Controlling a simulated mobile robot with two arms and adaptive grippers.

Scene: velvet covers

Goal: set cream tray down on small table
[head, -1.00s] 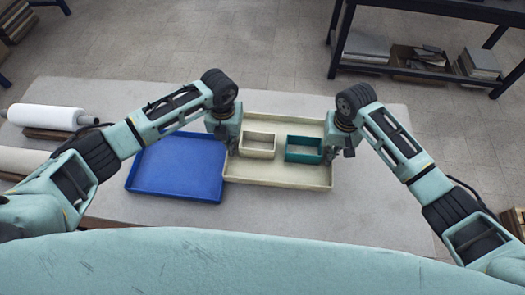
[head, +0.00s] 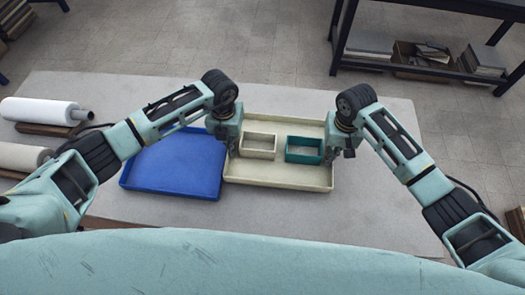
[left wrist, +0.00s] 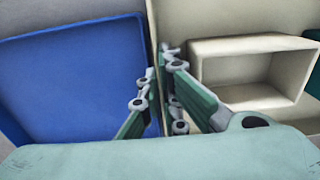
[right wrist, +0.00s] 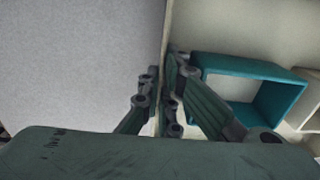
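The cream tray (head: 280,180) is in the middle of the head view, level-looking, over the pale grey table (head: 330,215). A small cream box (head: 258,152) and a small teal box (head: 304,160) are in it. My left gripper (head: 234,152) is shut on its left wall, with fingers on both sides of the wall (left wrist: 153,60) in the left wrist view. My right gripper (head: 346,150) is shut on its right wall, as the right wrist view (right wrist: 163,75) also shows. I cannot tell whether the tray's underside touches the table.
A blue tray (head: 175,165) lies close against the cream tray's left side. White rolls (head: 40,112) lie at the table's left edge. Bare tabletop lies right of and in front of the cream tray. A dark shelf (head: 420,65) stands behind on the floor.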

